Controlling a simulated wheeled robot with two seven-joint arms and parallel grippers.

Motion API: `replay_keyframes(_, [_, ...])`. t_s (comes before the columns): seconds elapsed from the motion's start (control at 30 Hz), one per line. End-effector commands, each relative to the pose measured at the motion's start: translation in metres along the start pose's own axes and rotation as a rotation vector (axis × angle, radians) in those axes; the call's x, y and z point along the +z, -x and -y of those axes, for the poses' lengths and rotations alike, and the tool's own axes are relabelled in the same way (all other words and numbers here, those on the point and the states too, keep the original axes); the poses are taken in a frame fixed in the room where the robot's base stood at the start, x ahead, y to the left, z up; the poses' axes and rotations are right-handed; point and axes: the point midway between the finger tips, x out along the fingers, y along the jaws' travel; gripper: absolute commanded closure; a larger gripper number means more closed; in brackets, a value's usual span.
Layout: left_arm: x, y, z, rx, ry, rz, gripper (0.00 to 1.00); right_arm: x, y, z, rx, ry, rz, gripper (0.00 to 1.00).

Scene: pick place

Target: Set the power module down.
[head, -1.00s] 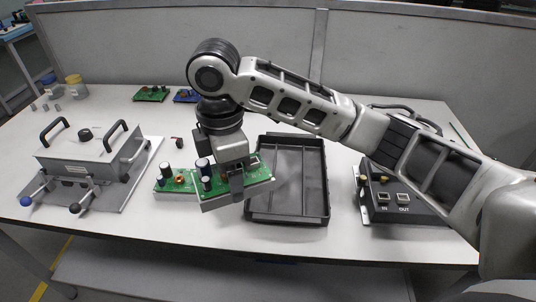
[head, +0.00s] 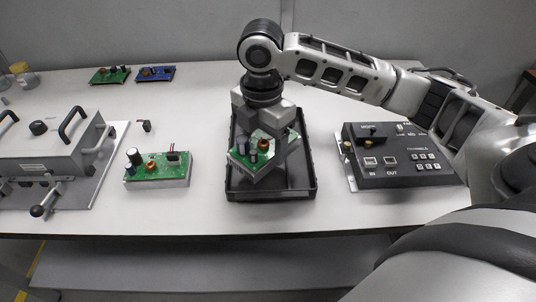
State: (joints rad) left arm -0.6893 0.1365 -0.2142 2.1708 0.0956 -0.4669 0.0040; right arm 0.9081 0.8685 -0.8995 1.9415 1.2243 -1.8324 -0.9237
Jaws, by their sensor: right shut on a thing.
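The power module, a green circuit board with dark capacitors and a copper coil on a pale base (head: 256,156), is held over the black tray (head: 272,195). My right gripper (head: 274,150) points down and is shut on it, hiding part of the board. The module is turned at an angle to the tray's sides. I cannot tell whether it touches the tray floor. My left gripper is not in view.
A similar green module (head: 158,168) lies on the table left of the tray. A grey fixture with handles (head: 50,145) stands at the left, a black control box (head: 398,160) at the right. Green (head: 110,75) and blue (head: 156,73) boards lie at the back.

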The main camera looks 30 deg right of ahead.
Motion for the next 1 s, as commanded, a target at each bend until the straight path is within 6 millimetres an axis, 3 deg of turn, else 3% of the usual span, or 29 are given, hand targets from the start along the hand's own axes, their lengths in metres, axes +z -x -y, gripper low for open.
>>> replay_keyframes(0.17, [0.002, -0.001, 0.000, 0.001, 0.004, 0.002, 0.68, 0.007, -0.010, 0.004, 0.000, -0.003, 0.001, 0.64])
replay_keyframes(0.4, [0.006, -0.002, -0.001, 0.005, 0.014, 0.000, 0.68, 0.009, -0.042, 0.005, -0.001, -0.001, 0.000, 0.64])
replay_keyframes(0.73, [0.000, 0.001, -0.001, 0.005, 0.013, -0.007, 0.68, 0.009, -0.043, 0.005, 0.001, -0.001, 0.000, 0.64])
replay_keyframes(0.77, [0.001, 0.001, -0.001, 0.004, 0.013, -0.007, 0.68, 0.009, -0.045, 0.005, 0.000, -0.001, 0.000, 0.29])
replay_keyframes(0.83, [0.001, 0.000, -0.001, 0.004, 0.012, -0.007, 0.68, 0.009, -0.045, 0.005, 0.001, -0.001, 0.000, 0.09])
replay_keyframes(1.0, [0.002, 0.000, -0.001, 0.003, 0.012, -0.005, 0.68, 0.009, -0.044, 0.005, 0.000, -0.001, 0.000, 0.09])
